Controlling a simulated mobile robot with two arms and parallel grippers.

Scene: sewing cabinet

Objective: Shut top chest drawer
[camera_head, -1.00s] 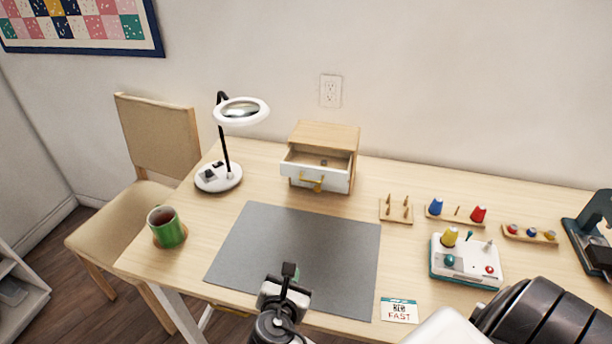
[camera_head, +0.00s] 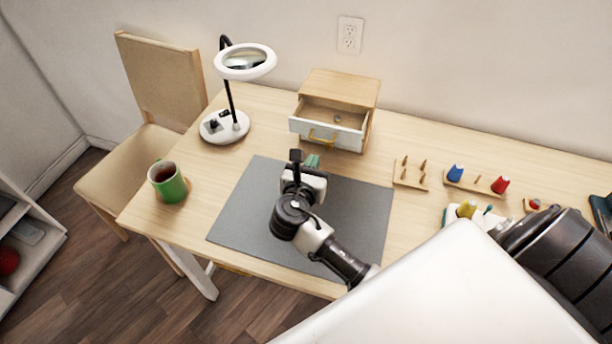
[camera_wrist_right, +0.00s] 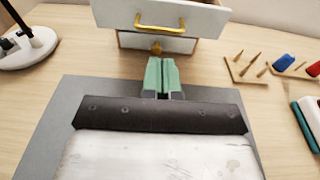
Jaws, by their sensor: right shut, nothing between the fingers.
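The small wooden chest (camera_head: 343,88) stands at the back of the table. Its white-fronted top drawer (camera_head: 312,130) is pulled open and has a brass bar handle (camera_head: 322,139); a small object lies inside. In the right wrist view the top drawer (camera_wrist_right: 196,15) overhangs a shut lower drawer (camera_wrist_right: 185,44) with a brass knob. My right gripper (camera_head: 312,162) is shut and empty, just in front of the chest and apart from it. Its green fingertips (camera_wrist_right: 162,72) show together in the right wrist view, below the drawer handle. My left gripper is not in view.
A magnifier lamp (camera_head: 226,126) stands left of the chest and a green mug (camera_head: 170,184) at the left edge. A grey mat (camera_head: 245,205) lies under my gripper. Spool racks (camera_head: 411,176) stand to the right. A chair (camera_head: 145,160) is beyond the left edge.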

